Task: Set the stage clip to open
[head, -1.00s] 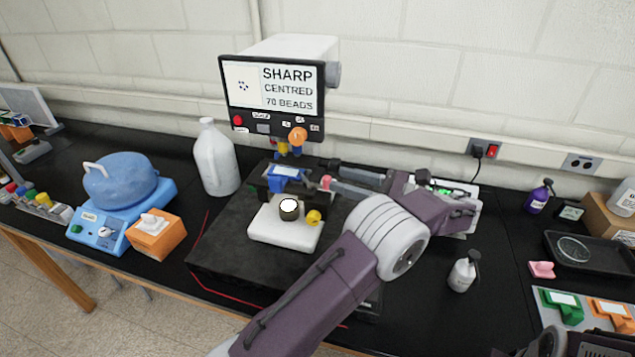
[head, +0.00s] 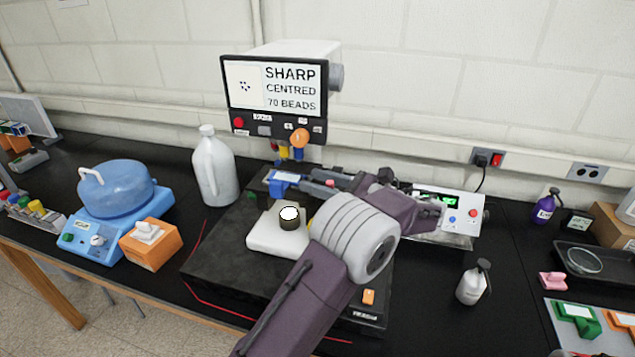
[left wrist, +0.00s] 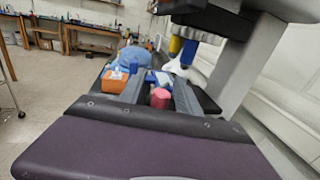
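A microscope-like instrument with a screen (head: 272,88) reading "SHARP CENTRED 70 BEADS" stands at the back. On its dark base is a white block (head: 270,238) with a round dark, white-topped piece (head: 290,217). A blue part (head: 283,183), possibly the stage clip, sits behind it; blue also shows in the left wrist view (left wrist: 158,78). My left gripper (head: 309,180) reaches in beside the blue part, fingers apart. A pink-red knob (left wrist: 160,98) shows between the fingers; I cannot tell whether they touch it. My right gripper is not seen.
A white jug (head: 214,168), a blue machine (head: 117,190) and an orange box (head: 151,245) stand left. A box with a green display (head: 458,215) and a small bottle (head: 472,284) are right. My left arm hides part of the base.

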